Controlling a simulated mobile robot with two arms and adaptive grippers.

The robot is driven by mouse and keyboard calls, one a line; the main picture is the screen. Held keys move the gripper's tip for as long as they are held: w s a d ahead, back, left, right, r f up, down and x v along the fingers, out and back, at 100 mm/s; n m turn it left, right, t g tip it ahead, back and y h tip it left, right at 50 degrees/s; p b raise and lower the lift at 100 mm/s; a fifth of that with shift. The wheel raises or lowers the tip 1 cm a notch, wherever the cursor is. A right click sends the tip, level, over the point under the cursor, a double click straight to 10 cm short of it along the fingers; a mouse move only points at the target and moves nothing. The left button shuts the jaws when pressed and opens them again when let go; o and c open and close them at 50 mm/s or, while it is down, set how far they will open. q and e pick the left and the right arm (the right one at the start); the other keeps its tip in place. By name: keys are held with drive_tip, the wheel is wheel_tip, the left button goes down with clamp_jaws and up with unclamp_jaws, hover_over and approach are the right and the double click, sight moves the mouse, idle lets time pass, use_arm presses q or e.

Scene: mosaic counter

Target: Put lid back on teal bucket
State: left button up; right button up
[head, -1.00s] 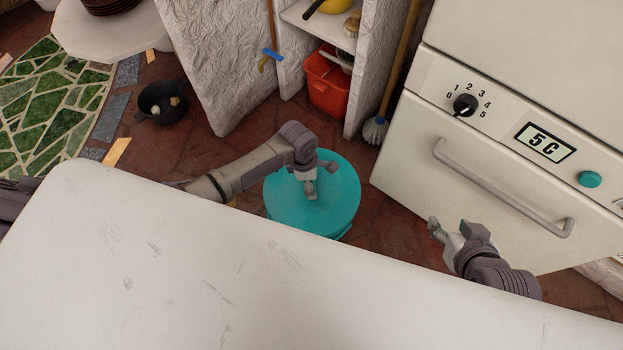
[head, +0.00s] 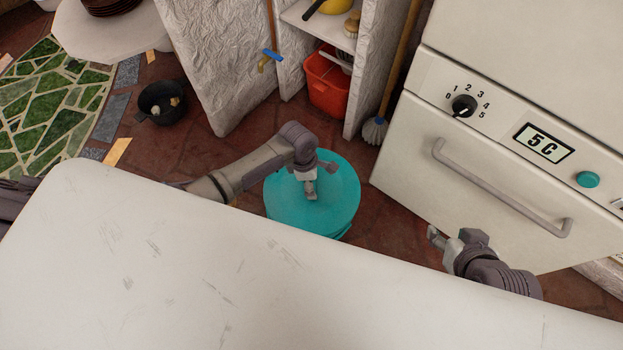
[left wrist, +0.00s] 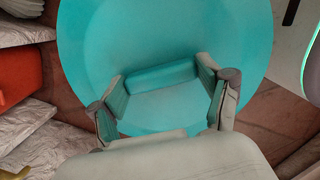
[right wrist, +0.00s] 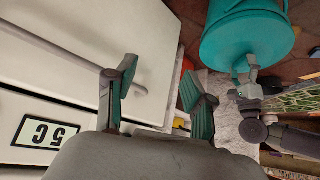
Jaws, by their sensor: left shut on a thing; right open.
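The round teal lid (head: 335,185) shows from above in the head view, at or just over the top of the teal bucket (head: 330,236). I cannot tell whether it is fully seated. My left gripper (head: 310,190) is shut on the raised handle at the lid's middle; the left wrist view shows the handle (left wrist: 160,77) between the fingers. The lid hides the bucket's inside. In the right wrist view the bucket (right wrist: 238,8) hangs in the upper right of the picture. My right gripper (head: 451,240) is open and empty, between the counter and the oven.
A white counter (head: 180,260) fills the foreground, and its edge hides part of the floor. The white oven (head: 480,170) with a bar handle stands to the right. Behind are a red bin (head: 328,85), a mop (head: 388,100) and a black pot (head: 160,100).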

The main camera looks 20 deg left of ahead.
drive_tip(key=shift+s+d+f+g+h, duration=0.1)
drive_tip(key=shift+s+d+f+g, duration=0.15)
drive_tip(key=shift+s, duration=0.2)
drive_tip(key=shift+s+d+f+g+h, duration=0.1)
drive_tip(key=shift+s+g, duration=0.25)
drive_tip(key=shift+s, duration=0.15)
drive_tip(key=shift+s+d+f+g+h, duration=0.1)
drive_tip(key=shift+s+d+f+g, duration=0.15)
drive_tip(key=shift+s, duration=0.2)
drive_tip(key=shift+s, duration=0.1)
use_arm(q)
drive_tip(key=shift+f+p, duration=0.1)
drive_tip(key=shift+p, duration=0.2)
use_arm(e)
drive_tip(key=shift+a, duration=0.15)
use_arm(q)
drive_tip(key=shift+f, duration=0.2)
use_arm(e)
drive_tip(key=shift+s+g, duration=0.25)
use_arm(q)
drive_tip(key=shift+f, duration=0.1)
use_arm(e)
drive_tip(key=shift+s+d+f, duration=0.1)
drive_tip(key=shift+s+d, duration=0.1)
drive_tip(key=shift+s, duration=0.05)
drive_tip(key=shift+d, duration=0.1)
drive_tip(key=shift+s, duration=0.15)
